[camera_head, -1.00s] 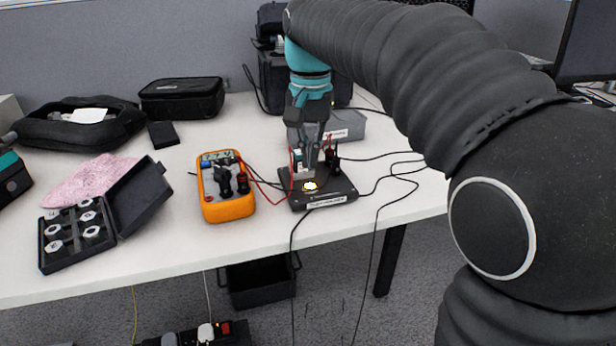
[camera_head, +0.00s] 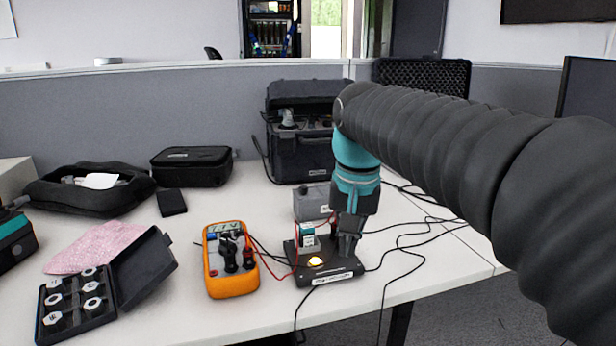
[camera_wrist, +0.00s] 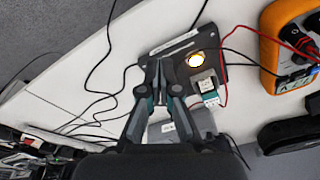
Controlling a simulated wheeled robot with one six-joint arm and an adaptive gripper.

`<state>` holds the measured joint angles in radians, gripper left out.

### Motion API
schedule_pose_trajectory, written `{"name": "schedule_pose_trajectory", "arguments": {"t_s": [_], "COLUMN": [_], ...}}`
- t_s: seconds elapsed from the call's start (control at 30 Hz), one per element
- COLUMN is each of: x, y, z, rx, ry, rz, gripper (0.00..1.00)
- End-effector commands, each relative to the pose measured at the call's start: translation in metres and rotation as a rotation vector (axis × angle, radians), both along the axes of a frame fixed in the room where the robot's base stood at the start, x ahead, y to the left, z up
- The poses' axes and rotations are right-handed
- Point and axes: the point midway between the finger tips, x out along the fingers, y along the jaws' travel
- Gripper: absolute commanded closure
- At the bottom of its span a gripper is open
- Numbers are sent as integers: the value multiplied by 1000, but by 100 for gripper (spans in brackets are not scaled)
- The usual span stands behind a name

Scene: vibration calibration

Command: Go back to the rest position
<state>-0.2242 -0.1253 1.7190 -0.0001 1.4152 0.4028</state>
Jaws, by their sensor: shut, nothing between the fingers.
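My gripper (camera_head: 348,245) is over the right part of a black calibration base (camera_head: 330,273) on the white table, with its fingers pointing down. In the wrist view the fingertips of my gripper (camera_wrist: 158,66) are together and hold nothing. A round light (camera_head: 316,261) glows yellow on the base. A small white and teal block (camera_head: 308,238) sits on the base, left of my fingers; it also shows in the wrist view (camera_wrist: 208,88). I cannot tell whether my fingers touch anything there.
An orange multimeter (camera_head: 231,284) with red and black leads stands left of the base. An open black case (camera_head: 75,325) of hex weights, a pink cloth (camera_head: 95,248) and black bags lie further left. A grey box (camera_head: 312,202) and a tool bag (camera_head: 303,155) stand behind. Loose cables (camera_head: 420,240) run right.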

Motion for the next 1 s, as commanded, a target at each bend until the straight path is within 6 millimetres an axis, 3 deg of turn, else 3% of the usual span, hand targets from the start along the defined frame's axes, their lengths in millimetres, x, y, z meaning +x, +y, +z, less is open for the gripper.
{"name": "schedule_pose_trajectory", "arguments": {"t_s": [0.3, 0.6, 0.77, 1.0], "x": [-78, -139, -154, -157], "y": [-53, -82, -88, -89], "z": [-42, -100, -118, -123], "rx": [-11, -60, -79, -84], "ry": [-175, -318, -355, -365], "rz": [75, 140, 159, 164], "gripper": [100, 100, 100, 100]}}
